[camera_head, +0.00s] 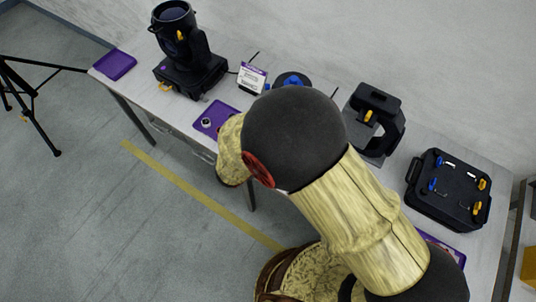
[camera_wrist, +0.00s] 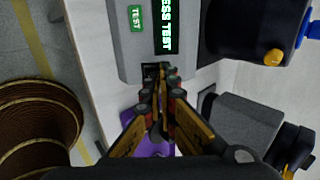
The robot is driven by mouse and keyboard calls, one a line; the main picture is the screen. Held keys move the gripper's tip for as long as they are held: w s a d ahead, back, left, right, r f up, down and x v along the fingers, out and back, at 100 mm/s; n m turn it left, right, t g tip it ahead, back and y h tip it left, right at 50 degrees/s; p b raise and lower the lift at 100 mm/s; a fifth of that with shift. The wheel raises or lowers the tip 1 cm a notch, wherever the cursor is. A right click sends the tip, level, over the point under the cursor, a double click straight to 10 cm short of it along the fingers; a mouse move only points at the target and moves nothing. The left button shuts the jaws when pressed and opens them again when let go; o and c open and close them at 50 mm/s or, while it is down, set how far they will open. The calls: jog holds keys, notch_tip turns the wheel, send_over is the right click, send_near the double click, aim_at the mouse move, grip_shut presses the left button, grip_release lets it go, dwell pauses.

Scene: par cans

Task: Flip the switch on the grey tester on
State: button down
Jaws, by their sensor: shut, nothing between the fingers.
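The grey tester (camera_wrist: 131,52) shows at the top middle of the wrist view, with a lit display (camera_wrist: 166,24) and a green TEST label (camera_wrist: 136,18). A small dark part (camera_wrist: 151,70), perhaps the switch, sits at its lower edge, partly hidden by my fingertips. Its position, on or off, cannot be made out. My gripper (camera_wrist: 162,76) is shut and empty, its tips over or against this edge; contact cannot be told. In the head view my arm hides the tester and my gripper.
The long table (camera_head: 227,89) carries a black moving-head lamp (camera_head: 180,50) on the left, a purple mat (camera_head: 216,117), a small white sign (camera_head: 251,77), a black yoke-shaped unit (camera_head: 390,104) and a black case (camera_head: 447,190) with coloured parts on the right. A wall stands behind.

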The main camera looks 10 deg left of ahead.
jog(key=w+r+p+v, duration=0.1)
jog(key=p+v, duration=0.4)
jog(key=v, duration=0.8)
jog(key=shift+w+d+r+p, duration=0.3)
jog(key=shift+d+r+p, duration=0.05)
jog(key=shift+r+p, duration=0.05)
jog(key=s+d+m+g+h, duration=0.2)
jog(key=s+d+m, duration=0.25)
jog(key=m, duration=0.95)
jog(key=s+d+r+m+y+b, duration=0.2)
jog(key=d+r+m+b, duration=0.2)
jog(key=d+r+m, duration=0.6)
jog(key=s+d+r+m+y+b, duration=0.1)
jog(key=d+r+m+y+b, duration=0.2)
jog(key=d+r+m, duration=0.8)
jog(key=shift+s+d+m+b, duration=0.65)
jog(key=shift+d+m, duration=1.45)
jog(key=shift+m, duration=5.2)
